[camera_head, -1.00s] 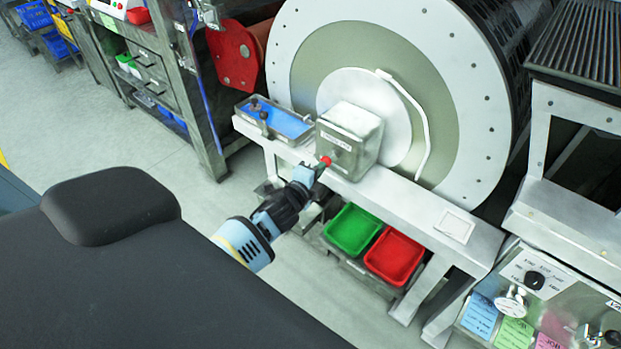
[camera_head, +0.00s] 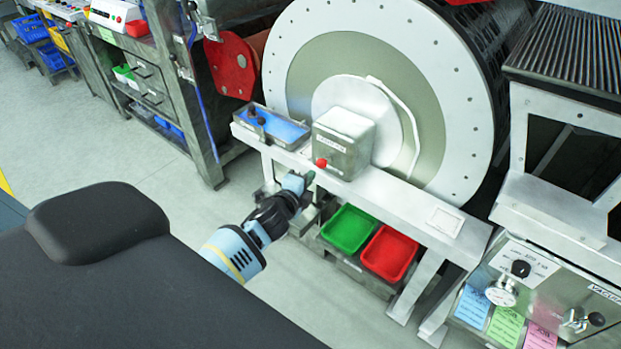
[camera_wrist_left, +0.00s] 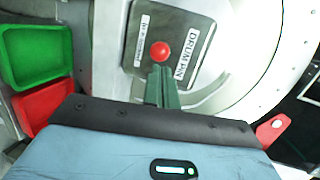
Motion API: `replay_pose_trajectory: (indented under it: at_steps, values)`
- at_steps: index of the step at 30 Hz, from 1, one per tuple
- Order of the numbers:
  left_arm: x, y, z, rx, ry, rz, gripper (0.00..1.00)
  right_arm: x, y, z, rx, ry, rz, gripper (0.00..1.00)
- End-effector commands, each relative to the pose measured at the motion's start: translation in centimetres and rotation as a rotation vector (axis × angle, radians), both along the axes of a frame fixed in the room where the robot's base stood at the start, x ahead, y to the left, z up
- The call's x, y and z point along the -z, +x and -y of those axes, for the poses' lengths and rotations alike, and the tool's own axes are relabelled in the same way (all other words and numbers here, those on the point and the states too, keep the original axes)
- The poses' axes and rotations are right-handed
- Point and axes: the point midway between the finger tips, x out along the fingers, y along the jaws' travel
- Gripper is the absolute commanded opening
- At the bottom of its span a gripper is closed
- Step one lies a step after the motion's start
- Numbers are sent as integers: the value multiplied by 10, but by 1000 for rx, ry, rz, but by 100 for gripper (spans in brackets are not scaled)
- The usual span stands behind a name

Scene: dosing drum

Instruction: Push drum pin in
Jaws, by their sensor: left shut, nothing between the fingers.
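The drum pin is a red round knob (camera_head: 321,163) on the front of a grey metal box (camera_head: 342,142) that stands on the white bench in front of the large drum (camera_head: 385,90). In the left wrist view the red knob (camera_wrist_left: 160,51) sits beside a "DRUM PIN" label (camera_wrist_left: 187,54). My left gripper (camera_head: 309,178) is shut and empty, a little below and in front of the knob, apart from it in the head view. In the wrist view its green fingertips (camera_wrist_left: 162,75) point at the box just under the knob. My right gripper is not in view.
A blue-lined tray (camera_head: 275,125) with small dark knobs lies left of the box. Green (camera_head: 348,229) and red (camera_head: 389,253) bins sit under the white bench (camera_head: 400,205). A control panel (camera_head: 530,300) stands at the right. Grey floor lies open at the left.

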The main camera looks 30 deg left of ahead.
Motion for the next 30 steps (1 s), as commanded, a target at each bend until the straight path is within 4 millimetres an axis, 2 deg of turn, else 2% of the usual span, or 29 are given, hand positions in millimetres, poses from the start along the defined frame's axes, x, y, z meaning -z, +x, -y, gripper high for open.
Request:
replay_pose_trajectory:
  at_steps: [6,15,21,30]
  values:
    - [-7,-42,5,1,0,-1,0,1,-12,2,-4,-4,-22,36]
    - [-15,-85,10,0,-1,-2,0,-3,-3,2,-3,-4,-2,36]
    - [-17,-96,11,-1,0,-2,0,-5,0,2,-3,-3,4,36]
    - [-18,-97,11,0,0,-2,0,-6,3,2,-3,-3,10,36]
